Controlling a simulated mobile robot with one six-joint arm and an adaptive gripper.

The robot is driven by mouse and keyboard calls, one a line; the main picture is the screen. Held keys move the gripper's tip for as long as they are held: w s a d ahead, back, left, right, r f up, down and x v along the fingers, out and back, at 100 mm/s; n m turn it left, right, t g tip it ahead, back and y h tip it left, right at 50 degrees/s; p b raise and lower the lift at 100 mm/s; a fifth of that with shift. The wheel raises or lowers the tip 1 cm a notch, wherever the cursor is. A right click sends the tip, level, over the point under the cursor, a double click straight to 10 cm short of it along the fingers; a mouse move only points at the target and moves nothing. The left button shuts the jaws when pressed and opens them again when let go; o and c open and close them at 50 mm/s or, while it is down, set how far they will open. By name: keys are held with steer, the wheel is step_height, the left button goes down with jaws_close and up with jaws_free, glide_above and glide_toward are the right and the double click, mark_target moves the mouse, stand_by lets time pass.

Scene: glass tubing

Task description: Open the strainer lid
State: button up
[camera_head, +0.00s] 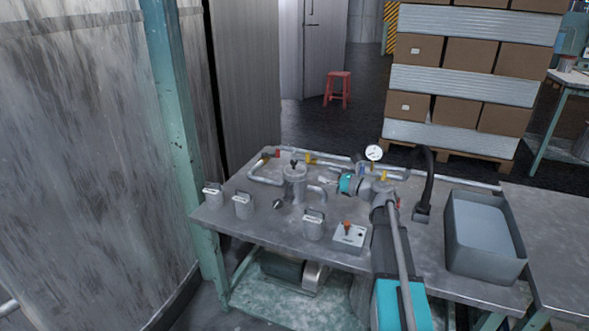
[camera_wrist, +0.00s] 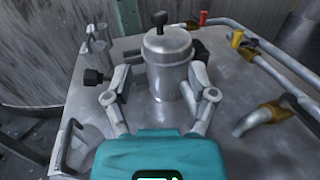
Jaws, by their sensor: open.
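The strainer is a grey metal cylinder (camera_head: 295,188) standing on the workbench, with a capped lid and a dark knob on top. In the wrist view the strainer body (camera_wrist: 172,78) is straight ahead, with its lid (camera_wrist: 168,41) on top and the black knob (camera_wrist: 160,19) upright on it. The lid sits closed on the body. My gripper (camera_head: 323,181) is open, to the right of the strainer in the head view. In the wrist view its fingers (camera_wrist: 164,58) spread to either side of the strainer body, below the knob; I cannot tell whether they touch it.
Pipes with yellow and red handles (camera_wrist: 237,38) run behind and right of the strainer. Grey canisters (camera_head: 243,207) and a control box (camera_head: 349,237) stand on the bench (camera_head: 270,232). A pressure gauge (camera_head: 374,153) rises behind my wrist. A grey tub (camera_head: 485,235) is at the right.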

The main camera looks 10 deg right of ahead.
mark_target(294, 161)
steer(key=shift+w+a, duration=0.1)
stand_by(0.3)
steer(key=x, duration=1.3)
steer(key=shift+w+a, duration=0.15)
steer(key=shift+a, duration=0.15)
jaws_close()
